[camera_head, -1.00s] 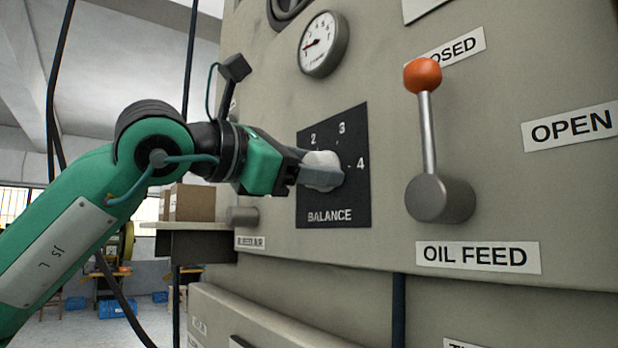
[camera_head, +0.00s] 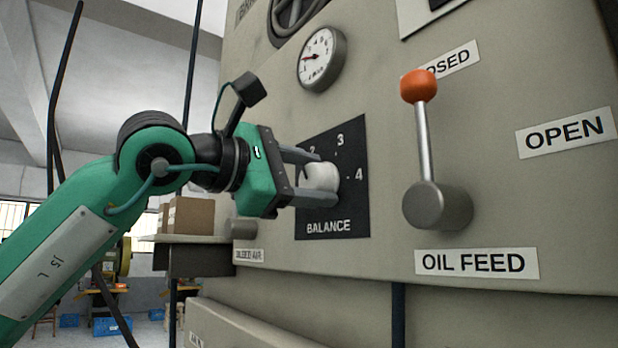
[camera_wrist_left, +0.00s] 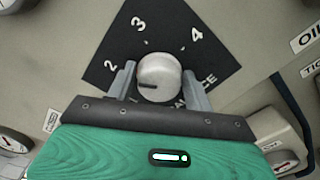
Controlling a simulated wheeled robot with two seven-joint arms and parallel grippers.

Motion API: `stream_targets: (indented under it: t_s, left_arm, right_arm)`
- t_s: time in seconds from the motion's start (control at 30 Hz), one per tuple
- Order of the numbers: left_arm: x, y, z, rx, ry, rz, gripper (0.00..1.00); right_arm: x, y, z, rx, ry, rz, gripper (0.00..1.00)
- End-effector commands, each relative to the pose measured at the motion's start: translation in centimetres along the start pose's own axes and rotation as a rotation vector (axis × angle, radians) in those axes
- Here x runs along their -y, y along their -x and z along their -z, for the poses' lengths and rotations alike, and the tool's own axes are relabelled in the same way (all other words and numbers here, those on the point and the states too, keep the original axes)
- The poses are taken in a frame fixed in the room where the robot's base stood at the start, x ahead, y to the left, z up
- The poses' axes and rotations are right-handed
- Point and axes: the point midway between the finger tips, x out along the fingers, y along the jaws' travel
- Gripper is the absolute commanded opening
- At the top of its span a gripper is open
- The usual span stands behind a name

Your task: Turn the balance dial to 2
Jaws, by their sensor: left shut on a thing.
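The balance dial (camera_head: 321,178) is a round white knob on a black plate (camera_head: 352,215) marked BALANCE, with 2, 3 and 4 visible in the head view. My left gripper (camera_head: 325,174) is shut on the dial, one finger above it and one below. The left wrist view shows the dial (camera_wrist_left: 160,72) between the two grey fingers (camera_wrist_left: 160,88). A short dark mark on the knob there points to the left side, a little below the direction of the 2. Part of the plate is hidden by the gripper. My right gripper is out of view.
An oil feed lever (camera_head: 428,140) with an orange ball stands upright right of the dial. A pressure gauge (camera_head: 321,58) is above the dial. A small grey knob (camera_head: 242,229) sits lower left, beside a shelf with boxes (camera_head: 190,216).

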Motion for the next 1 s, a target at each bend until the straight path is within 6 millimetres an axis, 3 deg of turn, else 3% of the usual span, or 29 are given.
stream_targets:
  t_s: [0.27, 0.3, 0.4, 0.77, 1.0]
  left_arm:
    - [0.0, 0.0, 0.0, 0.001, 0.0, 0.0, 0.3]
    - [0.0, 0.0, 0.0, 0.001, 0.0, 0.0, 0.56]
    - [0.0, 0.0, 0.0, 0.001, 0.001, 0.0, 0.73]
    - [0.0, 0.6, 0.1, 0.0, 0.001, -0.002, 0.73]
    - [0.2, 5.0, 0.2, 0.001, 0.001, -0.004, 0.73]
  right_arm:
    - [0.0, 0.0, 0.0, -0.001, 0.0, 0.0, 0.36]
    - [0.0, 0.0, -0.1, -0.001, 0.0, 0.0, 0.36]
    - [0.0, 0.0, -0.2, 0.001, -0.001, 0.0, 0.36]
    - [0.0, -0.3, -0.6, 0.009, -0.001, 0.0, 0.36]
    - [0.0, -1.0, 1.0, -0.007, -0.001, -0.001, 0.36]
